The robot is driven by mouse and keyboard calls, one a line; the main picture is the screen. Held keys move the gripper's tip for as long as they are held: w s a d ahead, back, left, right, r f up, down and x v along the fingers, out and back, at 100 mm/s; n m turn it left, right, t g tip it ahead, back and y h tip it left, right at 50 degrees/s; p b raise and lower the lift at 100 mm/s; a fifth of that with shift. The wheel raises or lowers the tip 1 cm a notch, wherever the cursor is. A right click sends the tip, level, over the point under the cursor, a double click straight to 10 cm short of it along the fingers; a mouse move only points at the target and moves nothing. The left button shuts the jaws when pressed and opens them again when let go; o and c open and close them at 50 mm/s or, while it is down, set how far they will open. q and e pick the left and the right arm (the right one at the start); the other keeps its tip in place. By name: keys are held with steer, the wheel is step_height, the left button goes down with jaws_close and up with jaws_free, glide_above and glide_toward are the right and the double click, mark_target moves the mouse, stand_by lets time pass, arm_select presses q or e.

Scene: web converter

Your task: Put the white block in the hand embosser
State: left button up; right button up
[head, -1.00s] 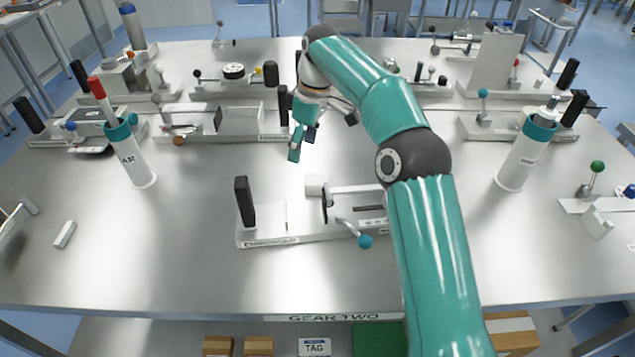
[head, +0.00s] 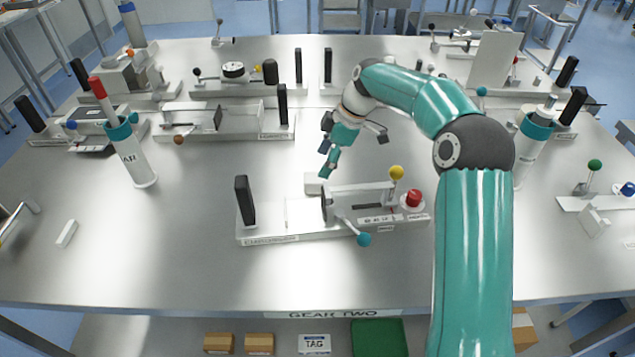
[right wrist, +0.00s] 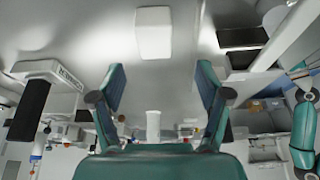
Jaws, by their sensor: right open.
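The hand embosser (head: 375,215) stands mid-table, a pale base with a black post at its left, a round dark plate, a blue-knobbed lever, a yellow knob and a red knob. A white block (head: 313,184) stands at its rear edge, left of the round plate; whether it touches the embosser I cannot tell. My right gripper (head: 325,165) is open and empty, above and slightly behind that block, fingers pointing down. In the right wrist view a white block (right wrist: 153,32) lies beyond the spread fingers (right wrist: 160,95). My left gripper is out of view.
Another small white block (head: 67,233) lies at the left of the table. White-and-teal canisters (head: 135,160) stand left and right, and several other devices (head: 230,118) line the back. The table front is clear.

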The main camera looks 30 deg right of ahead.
mark_target(317, 178)
steer(key=shift+x, duration=1.2)
steer(key=x, duration=0.1)
steer(key=p+x, duration=0.1)
steer(key=x, duration=0.1)
steer(key=d+x, duration=0.1)
steer(key=shift+w+a+f+p, duration=0.15)
steer(key=shift+f+p, duration=0.25)
steer(key=shift+f, duration=0.05)
steer(key=shift+a+f, duration=0.1)
steer(key=shift+f, duration=0.15)
steer(key=c, duration=1.4)
steer(key=shift+r, duration=0.1)
